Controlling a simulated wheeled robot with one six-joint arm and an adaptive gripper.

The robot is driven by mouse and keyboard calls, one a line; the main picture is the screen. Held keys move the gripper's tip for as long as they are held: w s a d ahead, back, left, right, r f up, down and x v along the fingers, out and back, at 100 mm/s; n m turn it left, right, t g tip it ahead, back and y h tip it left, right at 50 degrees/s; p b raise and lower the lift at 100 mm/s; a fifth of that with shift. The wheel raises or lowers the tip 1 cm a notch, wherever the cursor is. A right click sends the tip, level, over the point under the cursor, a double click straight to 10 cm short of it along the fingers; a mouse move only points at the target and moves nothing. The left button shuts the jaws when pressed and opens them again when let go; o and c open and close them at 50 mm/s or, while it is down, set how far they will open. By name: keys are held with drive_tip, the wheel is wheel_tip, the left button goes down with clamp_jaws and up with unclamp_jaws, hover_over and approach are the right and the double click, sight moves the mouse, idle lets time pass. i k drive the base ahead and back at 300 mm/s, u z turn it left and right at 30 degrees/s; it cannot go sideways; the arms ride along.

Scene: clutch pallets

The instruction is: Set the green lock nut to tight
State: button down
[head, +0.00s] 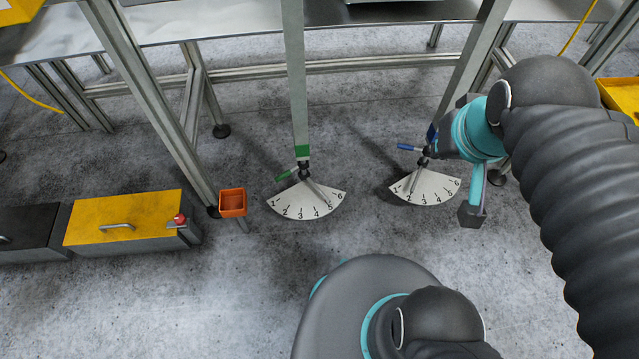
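The green-marked post (302,151) stands left of centre. A small green lever (286,175) juts left from its fitting, the only green part that could be the lock nut; its tightness cannot be read. My arm's end is at the right, by the blue-marked fitting and well away from the green one. A dark end piece (473,214) of it hangs beside the right dial; its fingers cannot be made out.
A blue lever (406,147) sits on the right fitting, above a second dial (440,187) with its pointer near 2. An orange bin (232,203) stands left of the green post. A yellow drawer box (124,219) with a red knob (179,219) is at left.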

sight(302, 166)
drive_tip(key=z, duration=1.35)
drive_tip(key=k, duration=0.8)
drive_tip(key=u, duration=1.75)
